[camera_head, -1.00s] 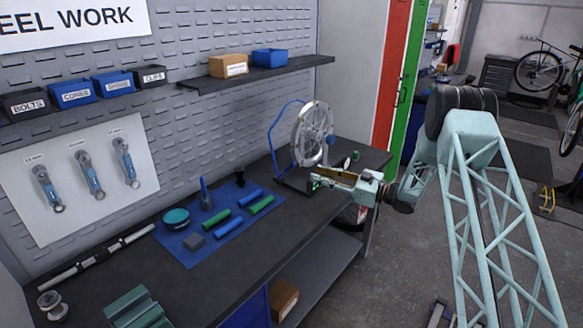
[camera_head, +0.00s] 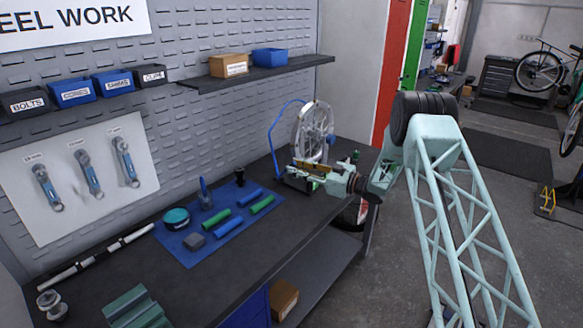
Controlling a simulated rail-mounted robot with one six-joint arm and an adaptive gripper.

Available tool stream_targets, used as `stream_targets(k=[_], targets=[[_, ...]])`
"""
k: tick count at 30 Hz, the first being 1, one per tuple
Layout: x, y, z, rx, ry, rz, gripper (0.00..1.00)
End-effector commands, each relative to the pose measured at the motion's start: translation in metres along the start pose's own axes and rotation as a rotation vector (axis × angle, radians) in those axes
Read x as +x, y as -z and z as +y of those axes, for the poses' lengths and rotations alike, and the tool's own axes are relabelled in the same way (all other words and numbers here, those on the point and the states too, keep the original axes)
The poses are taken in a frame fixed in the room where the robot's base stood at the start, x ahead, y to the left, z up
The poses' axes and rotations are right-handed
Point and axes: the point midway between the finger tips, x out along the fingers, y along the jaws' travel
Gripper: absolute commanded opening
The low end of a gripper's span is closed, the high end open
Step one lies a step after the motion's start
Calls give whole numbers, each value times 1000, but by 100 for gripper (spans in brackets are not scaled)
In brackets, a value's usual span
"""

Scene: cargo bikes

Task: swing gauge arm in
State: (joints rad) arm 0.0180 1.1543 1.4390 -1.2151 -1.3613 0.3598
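A silver wheel (camera_head: 314,133) stands upright in a truing stand near the right end of the dark workbench. A thin blue curved tube (camera_head: 271,135) rises at the wheel's left side; I cannot tell whether it is the gauge arm. My gripper (camera_head: 292,173) points left, just in front of the wheel's lower part and low over the bench. It covers part of the stand's base. Its fingers are too small and dark to tell whether they are open or shut, or whether they touch the stand.
A blue mat (camera_head: 188,246) left of the stand holds blue and green cylinders, a round teal tin (camera_head: 176,217) and small tools. A teal block (camera_head: 138,308) lies at the front left. A shelf (camera_head: 262,74) with two boxes hangs above. Open floor lies right of the bench.

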Motion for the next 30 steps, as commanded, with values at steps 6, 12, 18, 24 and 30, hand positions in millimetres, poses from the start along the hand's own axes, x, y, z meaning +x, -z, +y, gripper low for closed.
stream_targets(k=[6, 12, 18, 24, 30], targets=[[18, 0, 0, -1, 0, 0, 26], [24, 0, 0, 0, 0, -1, 26], [24, 0, 0, 0, 0, -1, 26], [24, 0, 0, 0, 0, 0, 14], [24, 0, 0, 0, 0, 0, 0]])
